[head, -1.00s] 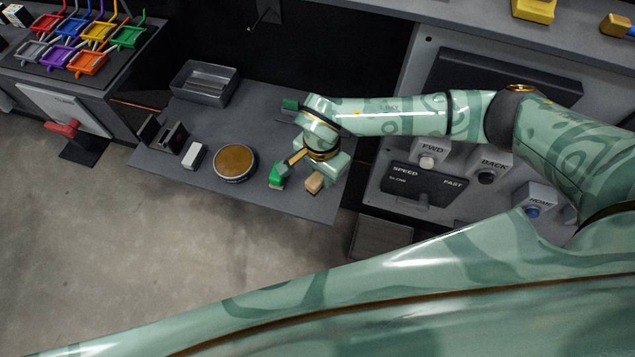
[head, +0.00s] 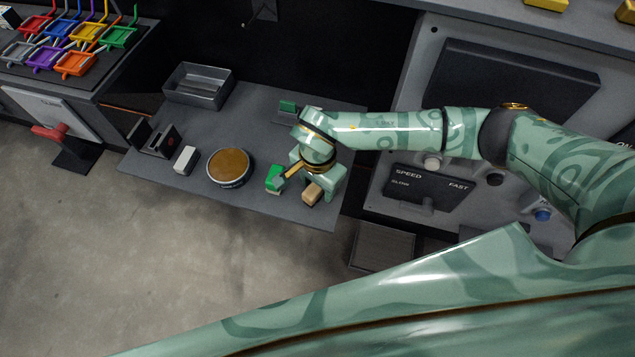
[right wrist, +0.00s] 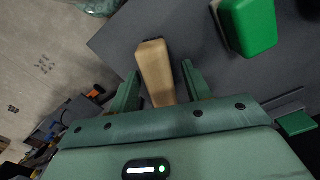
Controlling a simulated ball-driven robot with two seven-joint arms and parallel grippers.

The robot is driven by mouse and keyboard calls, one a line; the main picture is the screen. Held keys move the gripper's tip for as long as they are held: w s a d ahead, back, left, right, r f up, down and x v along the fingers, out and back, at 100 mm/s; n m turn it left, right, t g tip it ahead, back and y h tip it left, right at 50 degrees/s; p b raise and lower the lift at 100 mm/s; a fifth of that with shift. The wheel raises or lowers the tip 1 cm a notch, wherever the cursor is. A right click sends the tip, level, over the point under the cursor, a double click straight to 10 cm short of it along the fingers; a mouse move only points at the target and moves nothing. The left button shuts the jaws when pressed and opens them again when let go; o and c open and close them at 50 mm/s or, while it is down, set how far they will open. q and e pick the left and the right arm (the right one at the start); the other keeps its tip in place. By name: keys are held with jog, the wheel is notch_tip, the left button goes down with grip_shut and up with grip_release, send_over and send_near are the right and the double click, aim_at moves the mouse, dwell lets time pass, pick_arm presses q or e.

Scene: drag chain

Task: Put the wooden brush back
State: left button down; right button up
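The wooden brush (head: 312,193) is a pale tan block near the front right corner of the grey table. In the right wrist view the brush (right wrist: 155,72) lies between the two green fingers, with a narrow gap visible on the finger sides. My right gripper (head: 318,182) is open and points down over the brush, partly hiding it in the head view. It also shows in the right wrist view (right wrist: 162,88). I cannot tell how far the fingertips reach down beside the brush. My left gripper is not in view.
A green block (head: 274,178) stands close left of the gripper. A round brown-topped tin (head: 230,167), a white block (head: 185,160), a dark slotted holder (head: 152,138) and a grey tray (head: 198,86) are further left. A control panel (head: 430,187) lies right.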

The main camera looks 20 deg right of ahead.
notch_tip(320, 180, up, 12)
jog(key=p, duration=1)
jog(key=shift+r, duration=0.15)
dwell(0.5)
